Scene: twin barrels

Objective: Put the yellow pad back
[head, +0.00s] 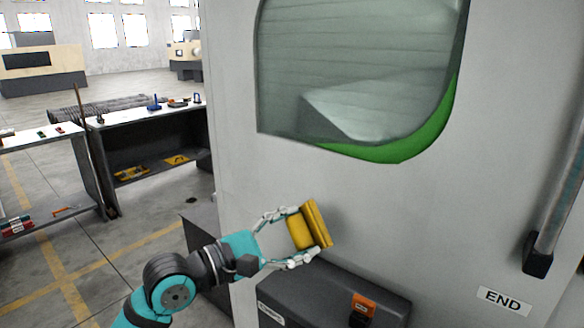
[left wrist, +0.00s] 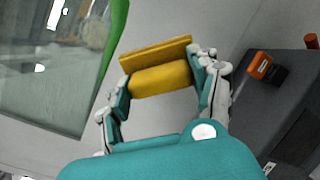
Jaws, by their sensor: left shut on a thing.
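The yellow pad (head: 303,231) is a block with a wider flat plate on its far side. My left gripper (head: 294,234) is shut on the block, with one finger on each side. In the left wrist view the pad (left wrist: 160,79) sits between the fingertips of my left gripper (left wrist: 161,84), plate facing away from the palm. In the head view the pad is in front of the grey machine wall, below the window and above a dark box. Whether the plate touches the wall I cannot tell. My right gripper is not in view.
The dark box (head: 330,298) with an orange latch (head: 363,304) stands below the pad against the machine (head: 400,215). Workbenches (head: 150,113) with tools stand at left.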

